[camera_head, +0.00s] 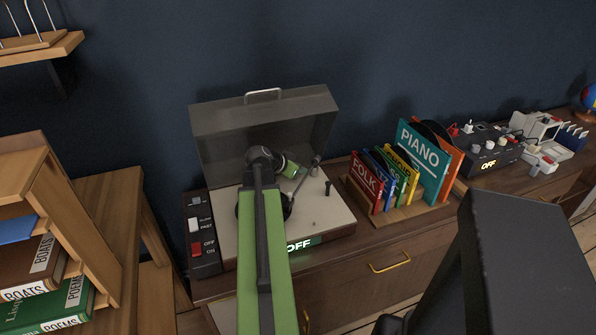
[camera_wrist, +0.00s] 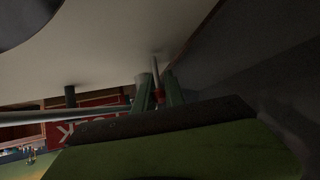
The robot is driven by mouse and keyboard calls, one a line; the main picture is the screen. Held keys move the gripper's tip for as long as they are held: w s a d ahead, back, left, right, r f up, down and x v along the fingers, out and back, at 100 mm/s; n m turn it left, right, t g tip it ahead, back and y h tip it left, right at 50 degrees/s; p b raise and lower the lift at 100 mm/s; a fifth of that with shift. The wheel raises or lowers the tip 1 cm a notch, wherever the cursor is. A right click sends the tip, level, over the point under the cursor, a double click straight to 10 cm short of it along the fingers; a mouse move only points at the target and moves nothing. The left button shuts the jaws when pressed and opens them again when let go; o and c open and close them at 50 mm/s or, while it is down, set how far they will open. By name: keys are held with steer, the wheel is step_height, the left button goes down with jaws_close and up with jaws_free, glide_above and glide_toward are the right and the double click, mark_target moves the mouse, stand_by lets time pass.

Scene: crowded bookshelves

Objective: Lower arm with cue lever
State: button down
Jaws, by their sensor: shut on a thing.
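The record player (camera_head: 330,215) stands with its smoky lid (camera_head: 225,135) open. Its tonearm (camera_head: 304,182) slants over the deck beside the dark record, which is mostly hidden behind my arm in the head view. My gripper (camera_head: 300,172) reaches in from the left near the tonearm's rear end. A grey tube, seemingly the tonearm (camera_wrist: 60,114), runs to the left there. The height of the tonearm's tip above the record cannot be told.
A lit sign (camera_head: 299,244) reads OFF, and a switch panel (camera_head: 201,237) lies along the player's left side. A rack of records (camera_head: 412,207) stands just right of the player. A wooden bookshelf (camera_head: 75,225) is at the left. The raised lid stands behind my gripper.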

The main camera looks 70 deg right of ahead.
steer(key=shift+a, duration=0.1)
steer(key=c, duration=1.7)
jaws_free()
